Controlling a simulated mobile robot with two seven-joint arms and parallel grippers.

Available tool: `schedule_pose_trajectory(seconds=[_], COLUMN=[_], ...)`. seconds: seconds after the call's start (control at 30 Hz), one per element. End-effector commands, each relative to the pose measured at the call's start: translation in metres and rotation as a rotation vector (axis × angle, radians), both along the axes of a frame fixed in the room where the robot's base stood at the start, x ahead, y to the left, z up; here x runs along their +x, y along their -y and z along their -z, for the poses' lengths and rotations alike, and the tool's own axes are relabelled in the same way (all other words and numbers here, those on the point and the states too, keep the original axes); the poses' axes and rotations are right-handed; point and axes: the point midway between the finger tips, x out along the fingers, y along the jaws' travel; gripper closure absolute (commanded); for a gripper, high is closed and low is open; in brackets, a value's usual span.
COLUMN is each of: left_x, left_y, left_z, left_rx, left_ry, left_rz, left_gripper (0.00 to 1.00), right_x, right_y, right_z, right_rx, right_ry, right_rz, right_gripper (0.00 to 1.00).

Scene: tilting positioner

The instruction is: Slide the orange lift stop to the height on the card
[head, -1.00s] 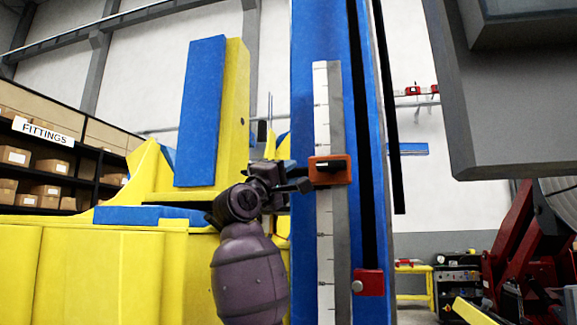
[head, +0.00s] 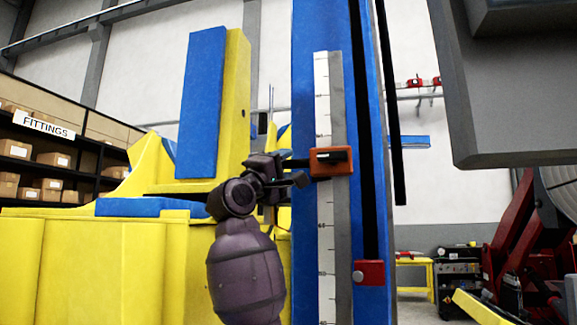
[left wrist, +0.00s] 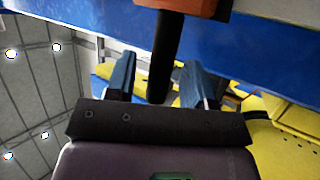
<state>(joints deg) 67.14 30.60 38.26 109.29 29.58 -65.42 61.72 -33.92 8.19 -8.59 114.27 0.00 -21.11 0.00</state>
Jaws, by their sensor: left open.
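The orange lift stop (head: 322,168) sits on the upright scale (head: 326,245) fixed to the blue column. A dark handle bar sticks out of the stop. My left gripper (head: 301,171) is just left of the stop, coming in from the left. In the left wrist view, the orange stop (left wrist: 190,7) shows at the top edge and its dark handle (left wrist: 167,50) reaches down between my two open blue fingers (left wrist: 160,82). A gap shows on each side of the handle. No height card is in view. My right gripper is not in view.
A red block (head: 370,273) with a silver knob is low on the column. A yellow and blue fixture (head: 90,260) stands left, with shelves of boxes (head: 55,160) behind it. A large grey body (head: 510,110) hangs at upper right.

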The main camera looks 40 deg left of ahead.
Motion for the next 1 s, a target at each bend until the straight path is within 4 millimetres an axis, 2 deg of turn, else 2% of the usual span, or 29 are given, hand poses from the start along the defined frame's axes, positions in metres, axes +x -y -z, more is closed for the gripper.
schedule_pose_trajectory(seconds=[0.3,0.5,0.7,1.0], left_x=[-0.049,-0.071,-0.079,-0.08], left_y=[0.002,0.003,0.003,0.003], left_z=[0.032,0.044,0.049,0.049], left_rx=[0.002,0.001,0.0,0.0], left_ry=[0.0,-0.001,-0.001,-0.001], left_rz=[-0.003,-0.002,-0.002,-0.002], left_gripper=[0.52,0.52,0.52,0.52], right_x=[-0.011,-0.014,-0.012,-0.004], right_y=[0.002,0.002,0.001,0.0], right_z=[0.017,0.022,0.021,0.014], right_rx=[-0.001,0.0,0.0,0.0], right_ry=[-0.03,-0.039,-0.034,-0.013], right_rz=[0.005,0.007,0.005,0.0], right_gripper=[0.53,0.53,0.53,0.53])
